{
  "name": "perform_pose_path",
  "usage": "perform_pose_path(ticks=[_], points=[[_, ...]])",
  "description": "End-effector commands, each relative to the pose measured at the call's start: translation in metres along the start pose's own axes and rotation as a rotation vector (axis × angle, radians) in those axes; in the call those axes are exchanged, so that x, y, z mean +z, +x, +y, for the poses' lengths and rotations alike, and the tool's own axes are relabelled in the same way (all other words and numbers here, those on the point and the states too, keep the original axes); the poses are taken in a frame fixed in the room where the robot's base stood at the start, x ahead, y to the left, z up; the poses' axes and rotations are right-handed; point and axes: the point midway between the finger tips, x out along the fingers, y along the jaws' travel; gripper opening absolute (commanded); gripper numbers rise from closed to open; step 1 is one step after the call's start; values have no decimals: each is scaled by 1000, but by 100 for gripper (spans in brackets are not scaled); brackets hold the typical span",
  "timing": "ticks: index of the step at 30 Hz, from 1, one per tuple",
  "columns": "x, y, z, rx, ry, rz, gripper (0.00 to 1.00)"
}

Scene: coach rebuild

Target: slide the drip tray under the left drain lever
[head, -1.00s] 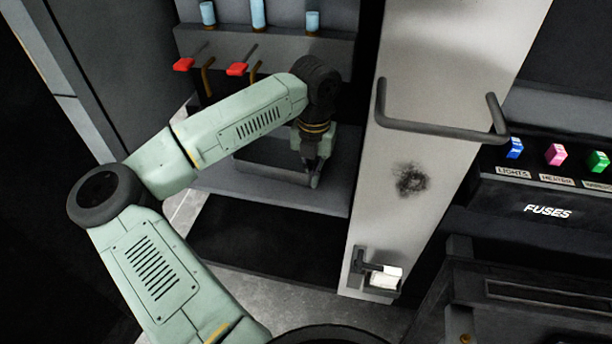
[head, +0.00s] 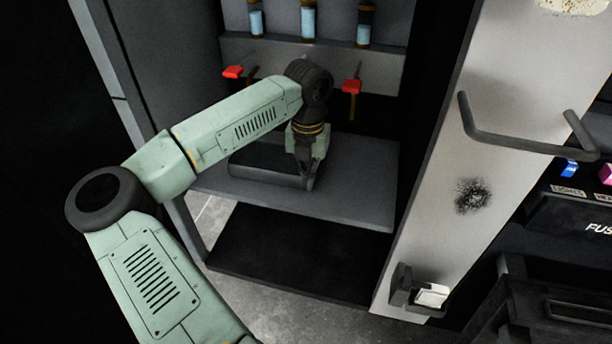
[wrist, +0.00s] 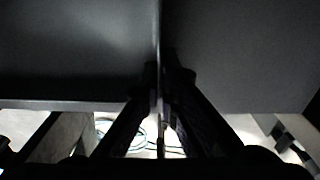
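The drip tray (head: 262,168) is a low dark grey box lying on the shelf in the head view, beneath the left and middle part of the lever row. My gripper (head: 308,182) points down at the tray's right end. In the wrist view my fingers (wrist: 160,84) are close together on either side of a thin upright edge, apparently the tray's wall. The left drain lever (head: 233,72) has a red handle and sits above the tray's left end. The right lever (head: 352,86) is also red; the middle one is hidden.
The grey shelf (head: 350,204) has free room right of the tray. Several blue sight tubes (head: 308,24) stand above the levers. A pale panel (head: 425,215) with a dark grab handle (head: 520,142) bounds the bay on the right; a dark wall stands on the left.

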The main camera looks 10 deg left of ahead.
Motion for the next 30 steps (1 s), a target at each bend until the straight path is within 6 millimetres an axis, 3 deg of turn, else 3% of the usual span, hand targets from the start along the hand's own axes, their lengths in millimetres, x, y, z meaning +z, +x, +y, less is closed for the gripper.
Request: perform_pose_path(ticks=[4,16,25,30], points=[[1,0,8,-1,-20,0,0],[0,0,8,-1,-20,1,28],[0,-1,8,0,-20,1,28],[1,-17,7,2,-19,-4,28]])
